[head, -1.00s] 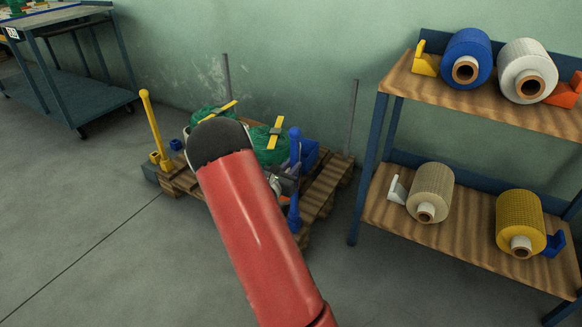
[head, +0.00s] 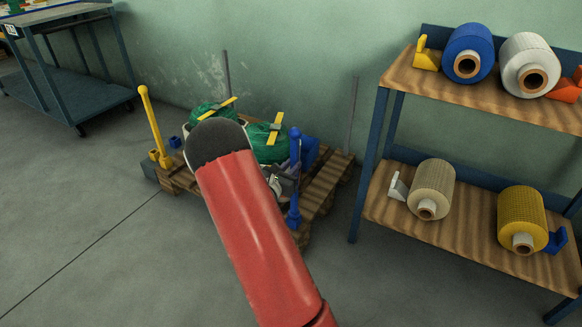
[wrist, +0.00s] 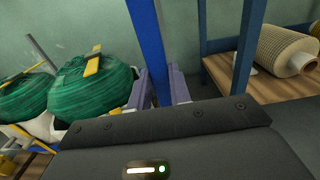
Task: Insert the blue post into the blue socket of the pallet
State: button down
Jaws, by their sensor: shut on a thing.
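The blue post (head: 295,150) stands close to upright at the right side of the wooden pallet (head: 322,195). My gripper (wrist: 160,90) is shut on it; the post (wrist: 151,45) rises between the two pale purple fingers in the wrist view. In the head view my gripper (head: 287,180) is partly hidden behind my red arm. The post's lower end meets a blue piece, seemingly the blue socket (head: 293,218), at the pallet's near right corner. I cannot tell whether the post is inside it or just above. The wrist view hides the lower end.
Green netting rolls (head: 268,150) with yellow straps sit on the pallet. A yellow post (head: 152,125) stands at its left corner, with a small blue piece (head: 175,142) nearby. A shelf (head: 400,210) with rolls is close on the right. Open floor lies at front left.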

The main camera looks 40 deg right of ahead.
jog(key=shift+f+b, duration=0.4)
jog(key=shift+f, duration=0.15)
jog(key=c, duration=1.2)
grip_release()
jog(key=v, duration=0.7)
jog(key=shift+s+a, duration=0.15)
jog(key=shift+a, duration=0.2)
